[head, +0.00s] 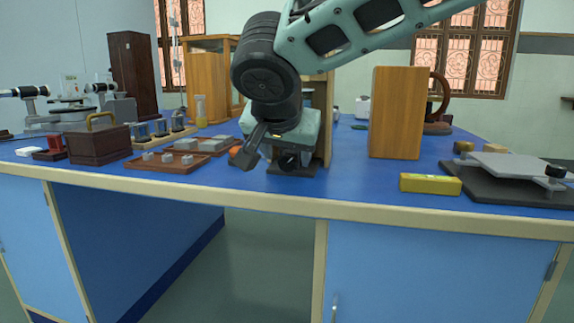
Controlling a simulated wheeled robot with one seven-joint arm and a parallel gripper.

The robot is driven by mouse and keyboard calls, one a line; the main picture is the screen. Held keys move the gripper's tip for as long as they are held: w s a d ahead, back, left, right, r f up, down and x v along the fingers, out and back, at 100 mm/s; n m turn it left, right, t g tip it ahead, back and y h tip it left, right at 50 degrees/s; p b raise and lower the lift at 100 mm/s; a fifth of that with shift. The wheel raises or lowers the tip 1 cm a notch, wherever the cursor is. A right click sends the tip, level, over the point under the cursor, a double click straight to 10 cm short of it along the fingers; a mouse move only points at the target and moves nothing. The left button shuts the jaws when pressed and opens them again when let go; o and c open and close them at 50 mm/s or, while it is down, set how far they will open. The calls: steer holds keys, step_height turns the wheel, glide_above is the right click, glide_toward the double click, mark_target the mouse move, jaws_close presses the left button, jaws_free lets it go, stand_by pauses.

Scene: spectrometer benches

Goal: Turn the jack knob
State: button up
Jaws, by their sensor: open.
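My gripper (270,158) hangs from the arm in the head view, over the front middle of the blue bench. It is open, with one dark finger angled down at the left; the other finger is hard to separate from the dark things behind it. A small dark device with a round black knob (289,160) and a flat black base (292,171) sits at or just behind the gripper, partly hidden by it. I cannot tell whether they touch. At the right, a grey plate (510,166) with a black knob (555,171) at its corner stands over a dark base (500,190).
A yellow level (430,184) lies near the front edge. A wooden block (396,112) stands right of the gripper. At left are a brown tray (167,166) with small weights and a dark box (98,143) with a handle. The front strip of bench between gripper and level is clear.

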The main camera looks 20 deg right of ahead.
steer(key=shift+x, duration=1.15)
steer(key=c, duration=1)
steer(key=shift+a+r, duration=0.1)
steer(key=n+g+h+p, duration=0.2)
steer(key=h, duration=0.1)
steer(key=shift+w+a, duration=0.2)
steer(key=shift+a, duration=0.05)
steer(key=shift+w+n+g+h+p, duration=0.1)
steer(key=shift+n+g+h+p, duration=0.45)
steer(key=shift+h+p, duration=0.5)
